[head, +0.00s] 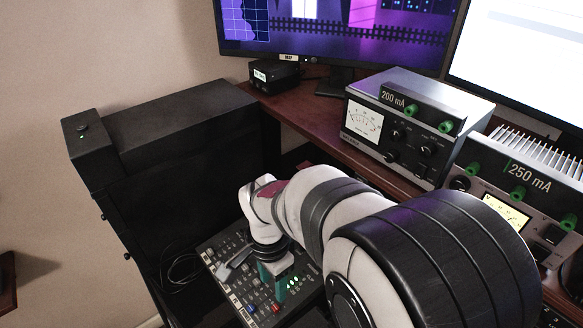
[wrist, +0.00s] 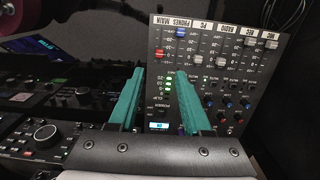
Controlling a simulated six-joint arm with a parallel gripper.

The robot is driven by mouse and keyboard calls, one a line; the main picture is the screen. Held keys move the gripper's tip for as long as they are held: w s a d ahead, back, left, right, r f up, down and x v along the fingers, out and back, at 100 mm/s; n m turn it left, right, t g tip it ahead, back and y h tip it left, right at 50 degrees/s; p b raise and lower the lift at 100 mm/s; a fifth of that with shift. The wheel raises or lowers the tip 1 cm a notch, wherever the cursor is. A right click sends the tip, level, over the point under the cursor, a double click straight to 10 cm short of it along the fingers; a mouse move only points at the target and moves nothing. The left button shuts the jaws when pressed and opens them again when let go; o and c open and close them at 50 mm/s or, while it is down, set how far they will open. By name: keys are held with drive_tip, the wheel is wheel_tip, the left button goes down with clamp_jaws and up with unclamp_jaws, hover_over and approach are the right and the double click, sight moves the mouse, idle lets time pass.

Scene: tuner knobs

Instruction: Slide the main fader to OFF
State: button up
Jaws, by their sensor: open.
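The mixer panel (head: 228,262) lies below my arm in the head view. In the wrist view it appears upside down, with several vertical fader slots. The main fader's red cap (wrist: 160,53) sits partway along the slot under the MAIN label (wrist: 163,20). My gripper (wrist: 161,73) has two teal fingers, open and apart with nothing between them. In that view the red cap shows just beyond the fingertips, between their lines; I cannot tell whether a finger touches it. In the head view my gripper (head: 275,270) is over the panel and hides part of it. An OFF mark is not readable.
White caps such as the PC one (wrist: 197,60) are farther right. A 200 mA meter box (head: 405,125) and a 250 mA unit (head: 515,200) stand right of the panel.

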sight(275, 307)
wheel_tip(275, 307, down, 10)
drive_tip(key=shift+r, duration=0.15)
clamp_jaws()
